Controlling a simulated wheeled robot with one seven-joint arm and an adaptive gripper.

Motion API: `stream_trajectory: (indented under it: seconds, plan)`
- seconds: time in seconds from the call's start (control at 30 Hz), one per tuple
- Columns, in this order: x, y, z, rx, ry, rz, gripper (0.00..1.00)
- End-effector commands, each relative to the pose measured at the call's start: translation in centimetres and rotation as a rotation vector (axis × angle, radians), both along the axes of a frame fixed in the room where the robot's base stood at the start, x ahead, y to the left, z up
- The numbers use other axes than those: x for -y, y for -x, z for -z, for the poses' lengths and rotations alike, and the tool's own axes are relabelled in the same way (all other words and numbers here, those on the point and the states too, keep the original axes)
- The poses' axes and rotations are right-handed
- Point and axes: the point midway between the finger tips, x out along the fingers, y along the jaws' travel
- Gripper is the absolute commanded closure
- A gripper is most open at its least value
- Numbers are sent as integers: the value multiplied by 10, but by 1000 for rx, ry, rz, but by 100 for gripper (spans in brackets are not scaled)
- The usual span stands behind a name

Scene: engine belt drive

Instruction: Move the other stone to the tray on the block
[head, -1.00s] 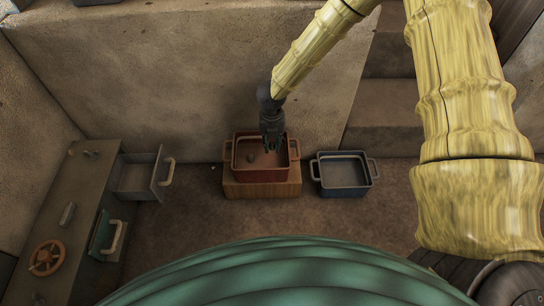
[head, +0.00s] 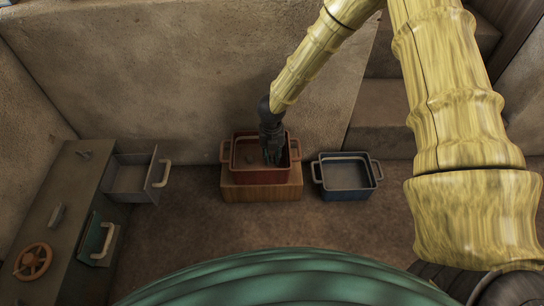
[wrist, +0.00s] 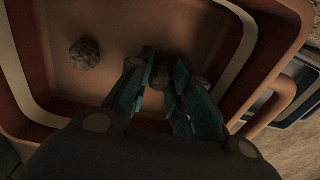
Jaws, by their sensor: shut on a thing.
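A red tray (head: 262,177) with two side handles sits on a wooden block (head: 262,192). One grey rough stone (wrist: 85,54) lies on the tray's floor, left of my gripper; it also shows as a small dark lump in the head view (head: 249,159). My gripper (wrist: 165,70) points down inside the tray's right part, its teal fingers shut on a second dark stone (wrist: 162,76). That stone is largely hidden between the fingers and is in deep shadow. I cannot tell whether it touches the tray floor.
A blue tray (head: 346,190) stands on the ground right of the block. At left is a cabinet with an open grey drawer (head: 131,181), a green-fronted drawer (head: 98,243) and an orange handwheel (head: 33,261). A wall rises close behind the block.

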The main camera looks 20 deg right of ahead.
Motion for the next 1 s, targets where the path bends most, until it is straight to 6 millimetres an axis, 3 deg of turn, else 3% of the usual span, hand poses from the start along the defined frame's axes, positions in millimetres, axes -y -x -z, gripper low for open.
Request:
stream_trajectory:
  seconds: [0.2,0.23,0.33,0.73,1.0]
  plan:
    - [0,0,3,-1,0,0,99]
    - [0,0,3,-1,0,1,76]
    - [0,0,3,-1,0,0,58]
    - [0,0,-1,1,0,0,58]
    - [0,0,-44,1,-1,0,58]
